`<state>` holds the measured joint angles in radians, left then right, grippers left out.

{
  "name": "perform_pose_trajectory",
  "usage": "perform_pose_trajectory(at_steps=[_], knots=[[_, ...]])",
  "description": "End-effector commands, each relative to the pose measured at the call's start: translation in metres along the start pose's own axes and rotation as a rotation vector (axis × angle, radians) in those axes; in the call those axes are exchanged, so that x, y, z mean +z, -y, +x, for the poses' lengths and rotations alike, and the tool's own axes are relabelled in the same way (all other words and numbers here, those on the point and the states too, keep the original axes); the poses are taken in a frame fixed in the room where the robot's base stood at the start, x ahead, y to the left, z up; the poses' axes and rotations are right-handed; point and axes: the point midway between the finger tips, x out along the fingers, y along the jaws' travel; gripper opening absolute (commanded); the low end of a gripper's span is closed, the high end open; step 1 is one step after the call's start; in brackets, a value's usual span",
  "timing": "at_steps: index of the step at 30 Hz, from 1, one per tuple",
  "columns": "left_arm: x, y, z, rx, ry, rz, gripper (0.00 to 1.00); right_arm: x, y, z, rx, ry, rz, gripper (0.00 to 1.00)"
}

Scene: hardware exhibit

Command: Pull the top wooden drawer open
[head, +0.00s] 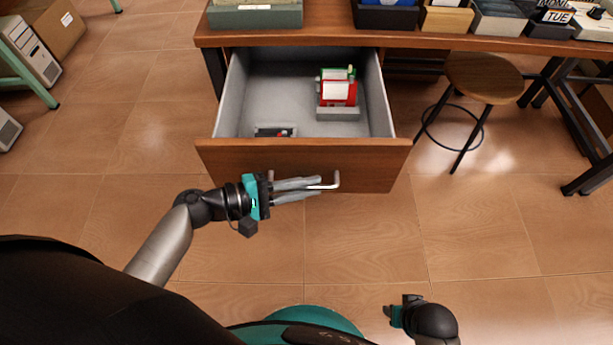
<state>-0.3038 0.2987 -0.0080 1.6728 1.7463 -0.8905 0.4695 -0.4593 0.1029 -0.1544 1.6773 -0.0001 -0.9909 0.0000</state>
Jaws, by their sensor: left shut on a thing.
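The top wooden drawer (375,165) is under the desk and stands well out from it, with its grey inside in view. Its metal handle (335,181) is on the front panel. My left gripper (317,187) is shut on the handle, its fingers reaching across the drawer front from the left. Part of the handle is hidden by the fingers. Inside the drawer are a red, white and green item on a grey base (338,92) and a small dark item (275,132) near the front. My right gripper (388,311) is low in the picture, away from the drawer; its jaws are unclear.
The wooden desk top (320,30) carries several boxes and trays along its back. A round stool (484,78) stands right of the drawer. A pale computer case (30,50) and a cardboard box (58,28) are at the far left. The tiled floor before the drawer is clear.

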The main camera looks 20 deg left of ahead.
Motion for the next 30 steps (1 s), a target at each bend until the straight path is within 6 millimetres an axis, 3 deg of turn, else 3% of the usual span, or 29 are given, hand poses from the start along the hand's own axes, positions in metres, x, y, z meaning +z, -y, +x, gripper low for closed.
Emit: perform_pose_trajectory(at_steps=[15,16,23,30], knots=[[0.0015,0.0012,-0.001,0.0,-0.001,0.001,0.0,0.0024,0.0002,0.0018,0.0,0.005,0.0,0.5],[0.0014,0.0012,-0.001,0.0,-0.001,0.001,0.18,0.0024,0.0002,0.0018,0.0,0.005,0.0,0.5],[0.0015,0.0012,-0.0009,0.0,0.0,0.001,0.44,0.0023,0.0003,0.0018,0.0,0.005,0.0,0.5],[0.0016,0.0011,-0.0008,0.0,0.0,0.001,0.45,0.0021,0.0002,0.0017,0.0,0.004,0.0,0.5]])
